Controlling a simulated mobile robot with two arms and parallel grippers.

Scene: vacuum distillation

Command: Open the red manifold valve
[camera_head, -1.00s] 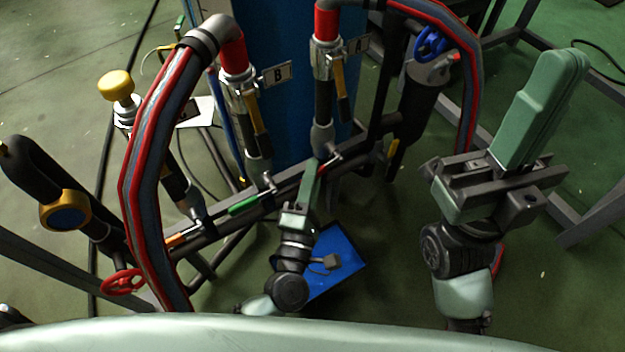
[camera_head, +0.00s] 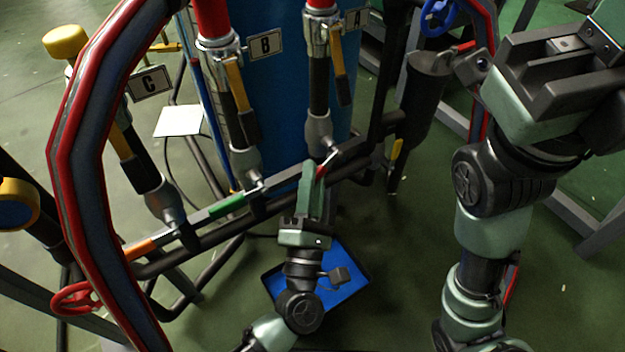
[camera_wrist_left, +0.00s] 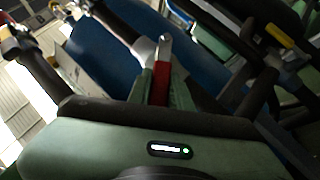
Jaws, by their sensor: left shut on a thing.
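The red manifold valve handle (camera_head: 321,172) sits at the right part of the dark manifold bar, below the pipe of hose A. My left gripper (camera_head: 316,174) reaches up to it from below and is shut on it. In the left wrist view, the red handle (camera_wrist_left: 161,84) stands between the two green fingers, with a pale metal end showing beyond them. The fingers hide part of the handle. My right gripper (camera_head: 560,75) is at the upper right, away from the manifold, and its fingertips are cut off by the frame edge.
A green handle (camera_head: 227,205) and an orange handle (camera_head: 139,250) are on the same bar to the left. A red handwheel (camera_head: 75,298) is at lower left. Thick hoses and a blue cylinder (camera_head: 275,95) crowd the back. A blue tray (camera_head: 350,257) lies below my left gripper.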

